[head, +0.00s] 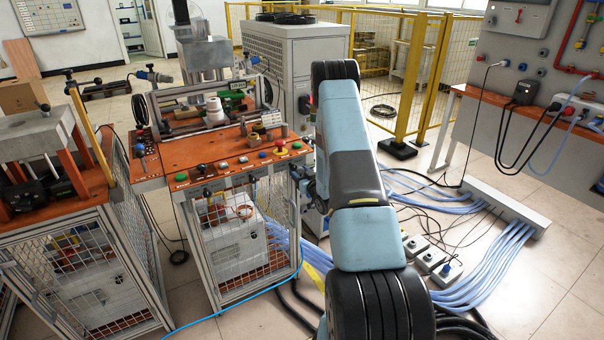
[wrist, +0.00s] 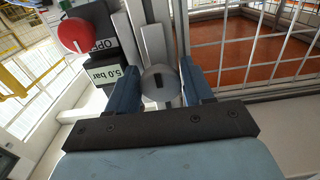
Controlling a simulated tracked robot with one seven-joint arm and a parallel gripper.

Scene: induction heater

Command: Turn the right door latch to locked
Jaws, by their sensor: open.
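In the wrist view, a round grey latch (wrist: 161,84) with a short dark bar or slot on its face sits on a pale metal frame post. The dark mark runs roughly up and down in the picture. My gripper (wrist: 161,77) is open, with one blue finger on the left and one on the right of the latch. I cannot tell whether either finger touches it. In the head view my own arm covers the right side of the caged workbench (head: 240,240), and neither the latch nor my gripper shows there.
In the wrist view, a red knob (wrist: 75,35) and a gauge reading 5.0 bar (wrist: 117,76) are close to the left finger. A wire mesh panel (wrist: 250,50) lies to the right. In the head view, blue hoses (head: 490,275) and grey socket boxes (head: 430,262) lie on the floor.

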